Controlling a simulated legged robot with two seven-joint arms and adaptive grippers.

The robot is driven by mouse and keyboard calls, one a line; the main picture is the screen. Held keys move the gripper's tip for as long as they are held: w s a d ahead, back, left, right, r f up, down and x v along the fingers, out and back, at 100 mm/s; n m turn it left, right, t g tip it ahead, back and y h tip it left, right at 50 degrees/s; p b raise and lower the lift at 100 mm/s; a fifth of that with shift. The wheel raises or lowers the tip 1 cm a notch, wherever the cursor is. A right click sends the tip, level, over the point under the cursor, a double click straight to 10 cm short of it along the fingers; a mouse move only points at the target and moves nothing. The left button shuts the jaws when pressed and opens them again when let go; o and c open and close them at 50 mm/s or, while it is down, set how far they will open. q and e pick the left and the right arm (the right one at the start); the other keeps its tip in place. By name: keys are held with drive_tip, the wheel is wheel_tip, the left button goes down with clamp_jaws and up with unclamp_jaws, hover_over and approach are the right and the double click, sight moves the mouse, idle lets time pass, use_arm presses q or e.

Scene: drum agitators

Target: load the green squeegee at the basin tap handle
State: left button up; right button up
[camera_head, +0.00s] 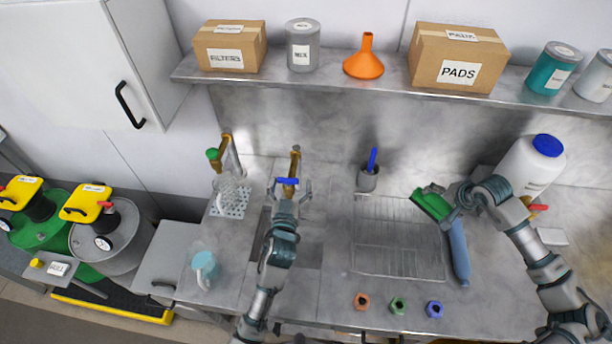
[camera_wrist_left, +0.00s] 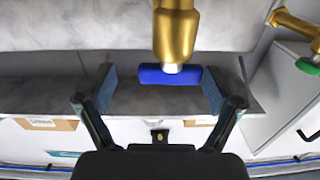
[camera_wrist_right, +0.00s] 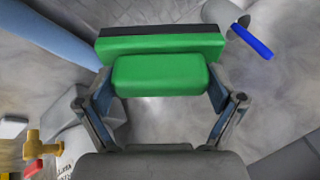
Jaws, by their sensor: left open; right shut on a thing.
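The green squeegee (camera_head: 432,203) is held by my right gripper (camera_head: 451,200) above the right edge of the wire drying rack. In the right wrist view its green body (camera_wrist_right: 160,75) with a dark strip lies between the fingers, which are shut on it. The basin tap has a brass spout and a blue handle (camera_head: 287,181); the blue handle (camera_wrist_left: 170,75) also shows in the left wrist view. My left gripper (camera_head: 289,190) is open with its fingers on either side of the blue handle. I cannot tell whether they touch it.
A wire rack (camera_head: 398,240) lies right of the basin. A blue bottle-like roll (camera_head: 459,252) and a white jug (camera_head: 532,165) are near my right arm. A grey cup (camera_head: 368,178) stands behind the rack.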

use_arm(q)
drive_tip(key=shift+w, duration=0.7)
drive_tip(key=shift+w+a, duration=0.15)
drive_tip(key=shift+a, duration=0.1)
drive_tip(key=shift+s+a+r, duration=0.2)
drive_tip(key=shift+a, duration=0.35)
drive_tip(key=shift+w+d+f, duration=0.1)
drive_tip(key=shift+w+d, duration=0.1)
drive_tip(key=shift+d, duration=0.1)
drive_tip(key=c, duration=0.9)
drive_tip(key=shift+d, duration=0.2)
drive_tip(key=shift+c, duration=1.2)
drive_tip(key=shift+s+d, duration=0.1)
drive_tip(key=shift+d, duration=0.05)
drive_tip(key=shift+a, duration=0.25)
drive_tip(key=shift+d, duration=0.1)
